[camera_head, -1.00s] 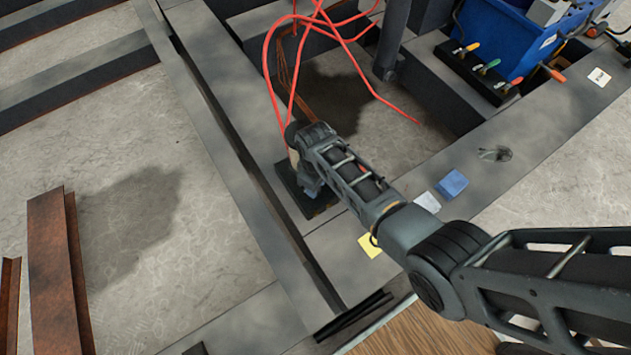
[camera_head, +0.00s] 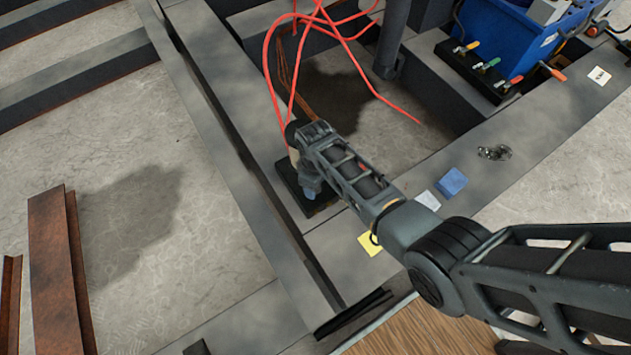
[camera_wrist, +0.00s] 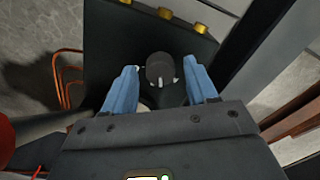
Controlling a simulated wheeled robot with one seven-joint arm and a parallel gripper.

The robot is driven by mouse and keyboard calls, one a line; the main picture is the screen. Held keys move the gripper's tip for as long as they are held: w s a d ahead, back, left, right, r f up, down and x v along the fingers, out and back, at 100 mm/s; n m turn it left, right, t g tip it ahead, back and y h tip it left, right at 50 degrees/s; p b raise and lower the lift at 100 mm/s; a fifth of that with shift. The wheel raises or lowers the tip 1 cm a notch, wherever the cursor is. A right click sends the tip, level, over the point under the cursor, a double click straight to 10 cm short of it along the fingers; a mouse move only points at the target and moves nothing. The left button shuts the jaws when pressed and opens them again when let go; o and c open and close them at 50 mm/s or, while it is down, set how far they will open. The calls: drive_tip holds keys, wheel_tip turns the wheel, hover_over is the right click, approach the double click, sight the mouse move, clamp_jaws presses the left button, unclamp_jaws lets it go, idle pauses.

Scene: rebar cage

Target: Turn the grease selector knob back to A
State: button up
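In the wrist view a dark, rounded knob (camera_wrist: 160,67) stands on a dark plate (camera_wrist: 112,42) with small white marks around the knob. My gripper (camera_wrist: 161,84) has its two blue fingers on either side of the knob, with a visible gap on each side, so it is open around it. I cannot read the letters or tell which mark the knob points to. In the head view my gripper (camera_head: 312,190) is low over a dark block (camera_head: 290,183), and my arm hides the knob.
Red hoses (camera_head: 268,75) hang close to my wrist. A blue sponge-like block (camera_head: 452,182) and a yellow note (camera_head: 370,244) lie on the beam by my arm. A blue bin (camera_head: 510,35) stands at the upper right.

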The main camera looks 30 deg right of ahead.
wheel_tip(320, 180, up, 8)
drive_tip(key=p, duration=0.2)
drive_tip(key=shift+f+p, duration=0.1)
drive_tip(key=shift+p, duration=0.2)
idle(0.4)
